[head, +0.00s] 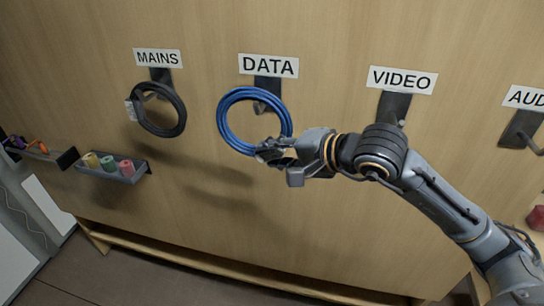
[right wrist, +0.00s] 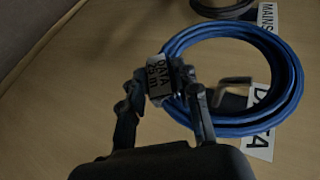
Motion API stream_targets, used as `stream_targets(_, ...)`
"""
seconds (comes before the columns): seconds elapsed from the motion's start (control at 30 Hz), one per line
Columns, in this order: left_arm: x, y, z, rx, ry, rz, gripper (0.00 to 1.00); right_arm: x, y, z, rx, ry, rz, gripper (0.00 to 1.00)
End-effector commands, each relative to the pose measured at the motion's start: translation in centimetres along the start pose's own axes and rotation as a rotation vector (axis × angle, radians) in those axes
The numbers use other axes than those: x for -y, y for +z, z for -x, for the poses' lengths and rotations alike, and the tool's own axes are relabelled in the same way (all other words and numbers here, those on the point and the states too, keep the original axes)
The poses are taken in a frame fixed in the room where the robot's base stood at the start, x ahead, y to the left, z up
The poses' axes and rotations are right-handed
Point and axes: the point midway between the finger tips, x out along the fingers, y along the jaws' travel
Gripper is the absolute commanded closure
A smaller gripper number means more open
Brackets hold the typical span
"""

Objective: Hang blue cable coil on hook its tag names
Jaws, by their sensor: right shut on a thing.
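The blue cable coil (head: 225,125) is in front of the wooden board, just below the DATA label (head: 268,66). My right gripper (head: 270,152) is shut on the coil's lower right edge. In the right wrist view, the gripper (right wrist: 165,85) is at a tag (right wrist: 158,77) reading "DATA 25 m", and the blue coil (right wrist: 290,75) spreads to the right. The DATA hook (head: 260,107) shows inside the ring; it also shows in the right wrist view (right wrist: 236,81). I cannot tell whether the coil rests on it. My left gripper is not in view.
A black coil (head: 180,112) hangs under the MAINS label (head: 158,58) at left. The VIDEO hook (head: 394,108) is bare, and the AUDIO hook (head: 524,130) is at far right. A small shelf (head: 112,175) holds coloured rolls. A ledge (head: 220,268) runs along the bottom.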

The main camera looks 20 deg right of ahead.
Motion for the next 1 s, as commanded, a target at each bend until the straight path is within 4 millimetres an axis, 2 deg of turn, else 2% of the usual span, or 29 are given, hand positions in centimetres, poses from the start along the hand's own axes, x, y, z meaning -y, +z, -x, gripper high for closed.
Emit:
stream_targets(0.77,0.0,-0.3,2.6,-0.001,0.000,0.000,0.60,0.2,-5.8,-2.2,-0.002,-0.004,-0.002,1.00)
stream_targets(0.8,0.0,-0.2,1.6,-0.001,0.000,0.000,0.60,-0.6,-5.4,-2.6,-0.001,-0.004,0.001,1.00)
stream_targets(1.0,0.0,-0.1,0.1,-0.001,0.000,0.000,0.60,-1.7,-5.2,-3.2,-0.001,-0.004,0.000,1.00)
